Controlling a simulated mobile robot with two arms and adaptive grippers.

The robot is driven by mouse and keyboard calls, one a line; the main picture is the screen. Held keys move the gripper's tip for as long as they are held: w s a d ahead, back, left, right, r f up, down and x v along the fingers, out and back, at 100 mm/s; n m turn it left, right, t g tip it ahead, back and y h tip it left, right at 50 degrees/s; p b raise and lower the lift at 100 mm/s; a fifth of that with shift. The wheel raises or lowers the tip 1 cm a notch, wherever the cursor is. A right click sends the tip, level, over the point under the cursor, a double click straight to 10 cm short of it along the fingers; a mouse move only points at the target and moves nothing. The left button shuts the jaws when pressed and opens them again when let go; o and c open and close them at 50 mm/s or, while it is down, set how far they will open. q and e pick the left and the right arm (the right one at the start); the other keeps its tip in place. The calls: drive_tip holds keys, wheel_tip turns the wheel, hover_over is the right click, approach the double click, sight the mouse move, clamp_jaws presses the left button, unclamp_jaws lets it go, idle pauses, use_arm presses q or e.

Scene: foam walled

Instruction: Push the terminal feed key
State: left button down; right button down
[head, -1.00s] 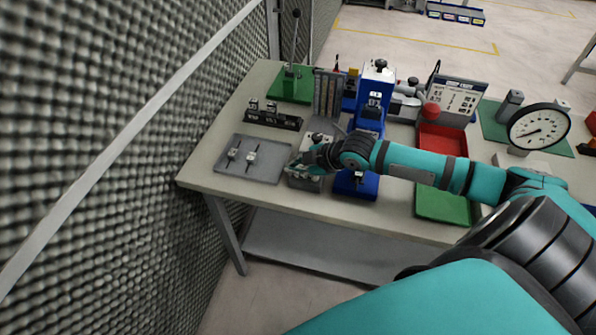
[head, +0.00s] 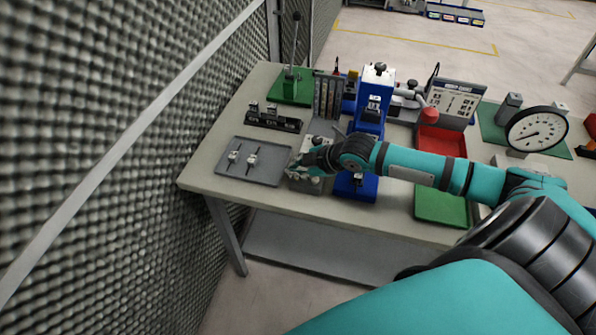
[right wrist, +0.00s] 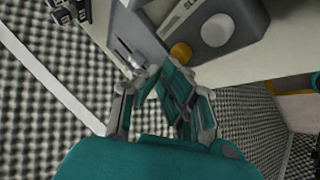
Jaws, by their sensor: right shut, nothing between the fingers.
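A grey box (head: 308,186) with keys on its top stands near the table's front edge, partly hidden under my right gripper in the head view. In the right wrist view the grey box (right wrist: 248,28) shows a large round white key (right wrist: 217,30) and a smaller amber key (right wrist: 180,52). I see no readable label saying which is the feed key. My right gripper (head: 298,167) is shut and empty over the box. In the right wrist view its fingertips (right wrist: 152,72) are close to the amber key; contact cannot be told. My left gripper is not in view.
A grey tray (head: 270,176) with two small parts lies left of the box. A blue press (head: 373,100) stands to the right, close to my arm. A black rack (head: 272,122) is behind the tray. A foam wall (head: 110,130) borders the table's left side.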

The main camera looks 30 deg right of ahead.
drive_tip(key=shift+r, duration=0.45)
drive_tip(key=shift+p, duration=0.3)
wheel_tip(320, 180, up, 5)
drive_tip(key=p, duration=0.5)
idle(0.4)
